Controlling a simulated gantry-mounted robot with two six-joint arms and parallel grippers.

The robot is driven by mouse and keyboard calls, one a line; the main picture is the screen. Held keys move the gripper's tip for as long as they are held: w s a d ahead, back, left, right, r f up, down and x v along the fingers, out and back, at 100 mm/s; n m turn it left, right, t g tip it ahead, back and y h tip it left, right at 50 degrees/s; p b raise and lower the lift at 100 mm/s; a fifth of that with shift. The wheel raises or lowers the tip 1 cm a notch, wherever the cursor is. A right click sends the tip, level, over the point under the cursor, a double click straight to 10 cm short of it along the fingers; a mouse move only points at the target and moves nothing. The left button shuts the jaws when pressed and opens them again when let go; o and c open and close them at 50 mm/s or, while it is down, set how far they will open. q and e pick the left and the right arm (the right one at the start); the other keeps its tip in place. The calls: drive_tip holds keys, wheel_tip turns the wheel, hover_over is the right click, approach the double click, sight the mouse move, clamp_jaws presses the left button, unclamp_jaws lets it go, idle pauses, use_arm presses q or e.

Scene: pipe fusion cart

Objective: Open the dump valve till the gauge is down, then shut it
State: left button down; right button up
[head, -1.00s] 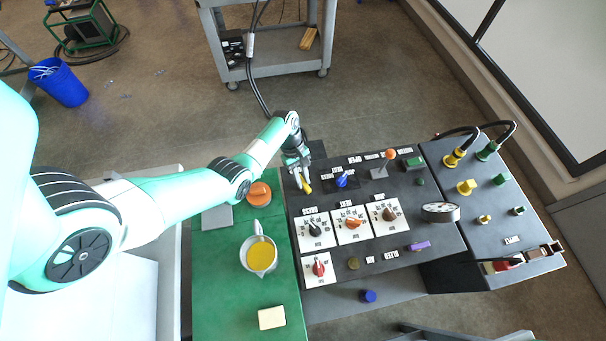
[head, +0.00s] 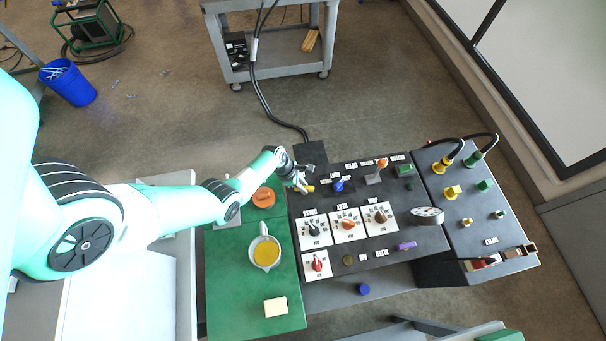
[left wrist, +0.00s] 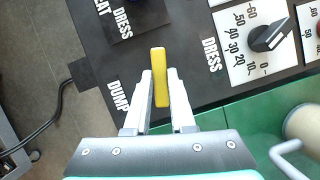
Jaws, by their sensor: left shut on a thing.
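The dump valve's yellow lever (head: 310,189) is at the far left corner of the black panel. In the left wrist view the lever (left wrist: 160,78) stands between my fingers, near the DUMP label. My left gripper (head: 302,187) is shut on it; its fingers (left wrist: 159,95) lie along both sides. The gauge (head: 427,215) is a round dial with a white face at the panel's right side. It is seen at a steep slant, and I cannot read its needle. My right gripper is not in view.
A blue selector knob (head: 339,185) and an orange-topped lever (head: 382,164) are right of my gripper. Dials with white plates (head: 316,229) lie nearer. An orange-topped can (head: 264,198) and a pot of yellow liquid (head: 265,252) stand on the green top (head: 228,290) at left.

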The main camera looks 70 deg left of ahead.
use_arm(q)
drive_tip(key=shift+d+r+n+y+p, duration=0.1)
drive_tip(key=shift+n+y+p, duration=0.55)
drive_tip(key=shift+n, duration=0.95)
drive_tip(key=c, duration=0.8)
unclamp_jaws()
drive_tip(key=shift+o, duration=0.2)
drive_tip(key=p+v, duration=0.7)
drive_tip(key=v, duration=0.4)
drive_tip(key=shift+s+p, duration=0.3)
drive_tip(key=shift+p, duration=0.05)
drive_tip(key=shift+w+r, duration=0.1)
drive_tip(key=shift+r, duration=0.05)
